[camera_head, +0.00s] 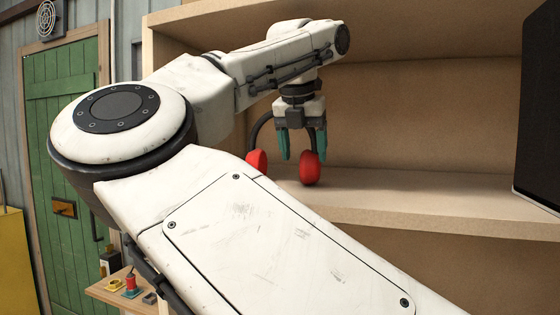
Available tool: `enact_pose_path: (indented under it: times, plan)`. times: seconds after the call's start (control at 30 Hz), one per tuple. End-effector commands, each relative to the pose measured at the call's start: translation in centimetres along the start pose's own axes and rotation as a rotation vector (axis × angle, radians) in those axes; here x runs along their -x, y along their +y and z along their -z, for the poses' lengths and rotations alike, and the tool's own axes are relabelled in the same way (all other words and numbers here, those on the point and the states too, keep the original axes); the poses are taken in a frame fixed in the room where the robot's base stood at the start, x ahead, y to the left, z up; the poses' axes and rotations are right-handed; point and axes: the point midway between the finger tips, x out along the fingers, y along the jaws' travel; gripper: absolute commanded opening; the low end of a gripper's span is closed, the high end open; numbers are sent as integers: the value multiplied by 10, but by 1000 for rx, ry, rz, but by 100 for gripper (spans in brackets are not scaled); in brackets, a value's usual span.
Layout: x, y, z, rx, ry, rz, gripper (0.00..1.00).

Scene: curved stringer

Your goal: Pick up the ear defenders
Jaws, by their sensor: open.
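The ear defenders (309,168) have two red cups and a dark headband. They stand on the wooden shelf (420,196), with the band arching up behind my gripper. The left cup (257,160) is partly hidden by my arm. My gripper (295,156) points down with its teal fingers apart. The fingers are in front of or around the band, between the two red cups; I cannot tell whether they touch it. The right fingertip is close to the right cup.
The shelf unit has a board above (440,25) and a back panel behind my gripper. A dark panel (538,110) stands at the right. The shelf right of the ear defenders is clear. A small bench (115,292) with several small items is at lower left, near a green door (62,120).

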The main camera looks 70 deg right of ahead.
Motion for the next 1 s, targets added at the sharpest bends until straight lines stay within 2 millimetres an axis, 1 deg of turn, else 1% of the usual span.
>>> enact_pose_path:
  times: [0.17, 0.3, 0.4, 0.53, 0.73, 0.77, 1.0]
  plan:
    - [-17, -4, -2, -2, 1, 3, 72]
    - [-38, -10, -6, -3, 1, 5, 72]
    - [-50, -8, -5, 1, 0, 3, 72]
    - [-58, -8, -4, 0, 0, 1, 72]
    - [-58, -8, -4, 1, -1, 0, 72]
    - [-58, -8, -4, 1, -1, 0, 70]
    - [-58, -8, -4, 1, -1, 1, 47]
